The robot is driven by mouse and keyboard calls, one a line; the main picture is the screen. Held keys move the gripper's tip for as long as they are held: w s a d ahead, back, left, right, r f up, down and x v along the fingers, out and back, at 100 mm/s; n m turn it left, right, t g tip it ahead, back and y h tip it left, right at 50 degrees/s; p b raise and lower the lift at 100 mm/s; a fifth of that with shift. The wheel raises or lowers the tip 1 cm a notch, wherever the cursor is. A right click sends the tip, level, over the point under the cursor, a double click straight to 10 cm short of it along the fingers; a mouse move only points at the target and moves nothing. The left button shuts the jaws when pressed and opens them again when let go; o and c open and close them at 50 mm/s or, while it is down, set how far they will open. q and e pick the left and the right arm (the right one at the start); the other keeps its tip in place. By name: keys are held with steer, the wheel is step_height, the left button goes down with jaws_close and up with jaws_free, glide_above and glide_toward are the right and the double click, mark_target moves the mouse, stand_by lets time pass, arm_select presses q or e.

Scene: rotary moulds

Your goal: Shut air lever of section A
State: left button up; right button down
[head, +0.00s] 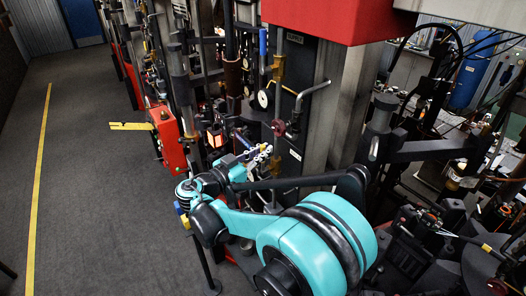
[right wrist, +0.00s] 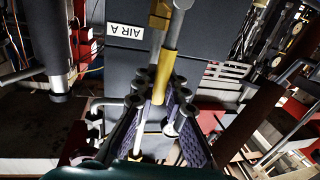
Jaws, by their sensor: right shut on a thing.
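The air lever (right wrist: 163,82) has a yellow handle in the right wrist view, hanging from a grey pipe beside a dark panel. A white label reading AIR A (right wrist: 125,31), upside down in this view, is on that panel. My right gripper (right wrist: 158,112) has its fingers on both sides of the handle and is shut on it. In the head view my right gripper (head: 259,158) is at the column's pipework, where the lever is small and mostly hidden by the fingers. My left gripper is not in view.
A red box (head: 169,139) stands left of the gripper. A bent grey pipe (head: 314,91) and a round gauge (head: 264,99) are above it. A red-topped machine column (head: 345,90) rises behind. The grey floor (head: 95,170) at left, with a yellow line, is clear.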

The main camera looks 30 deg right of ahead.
steer(key=shift+w, duration=0.15)
steer(key=w+f+n+g+y+b, duration=0.1)
steer(key=w+f+n+g+b, duration=0.2)
steer(key=w+f+n+b, duration=0.4)
steer(key=shift+w+a+f+n+g+y, duration=0.35)
steer(key=shift+f+n, duration=0.2)
steer(key=shift+n, duration=3.75)
steer(key=c, duration=1.6)
jaws_free()
steer(key=shift+f, duration=0.1)
steer(key=shift+o, duration=0.2)
